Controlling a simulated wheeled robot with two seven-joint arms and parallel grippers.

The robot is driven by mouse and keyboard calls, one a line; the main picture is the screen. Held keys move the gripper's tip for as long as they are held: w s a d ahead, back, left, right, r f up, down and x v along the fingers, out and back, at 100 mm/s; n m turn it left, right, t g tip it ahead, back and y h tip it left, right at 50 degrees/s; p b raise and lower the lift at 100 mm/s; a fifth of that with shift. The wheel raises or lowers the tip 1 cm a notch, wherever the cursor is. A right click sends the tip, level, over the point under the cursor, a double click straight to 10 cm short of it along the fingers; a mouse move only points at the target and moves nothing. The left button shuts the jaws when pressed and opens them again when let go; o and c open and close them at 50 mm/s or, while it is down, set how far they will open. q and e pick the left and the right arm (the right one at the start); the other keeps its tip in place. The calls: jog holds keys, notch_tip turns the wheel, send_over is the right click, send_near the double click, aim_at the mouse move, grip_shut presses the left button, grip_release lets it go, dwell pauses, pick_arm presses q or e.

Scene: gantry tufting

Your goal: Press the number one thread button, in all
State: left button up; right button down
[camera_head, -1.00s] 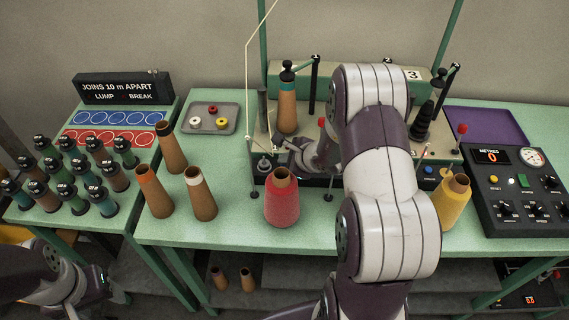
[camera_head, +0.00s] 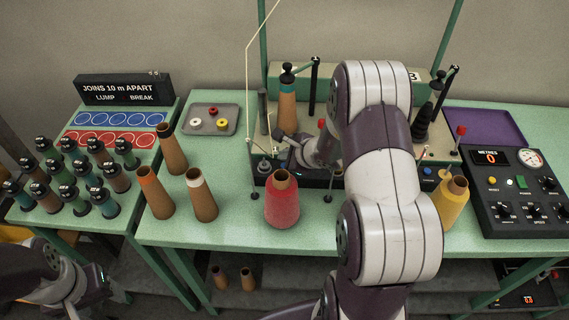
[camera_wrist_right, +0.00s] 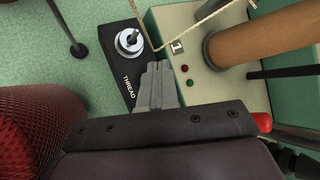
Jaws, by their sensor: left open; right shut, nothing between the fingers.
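The number one thread button (camera_wrist_right: 130,40) is a silver round knob on a black box (camera_wrist_right: 122,75) lettered THREAD, beside the station marked 1 (camera_wrist_right: 177,47). In the head view the button (camera_head: 264,164) sits at the front left of the machine, behind the red cone. My right gripper (camera_wrist_right: 160,68) is shut and empty. Its fingertips appear just beside the button in the wrist view, with a visible gap; their height over the box is hard to judge. It also shows in the head view (camera_head: 279,134). My left gripper (camera_head: 100,288) is low at the left, away from the machine.
A red yarn cone (camera_head: 282,203) stands close in front of the box. A brown cone (camera_head: 287,107) stands on the machine behind. My right arm hides the machine's middle.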

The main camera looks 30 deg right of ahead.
jog(key=shift+r+p, duration=1.35)
jog(key=shift+r, duration=1.05)
jog(key=shift+f, duration=0.1)
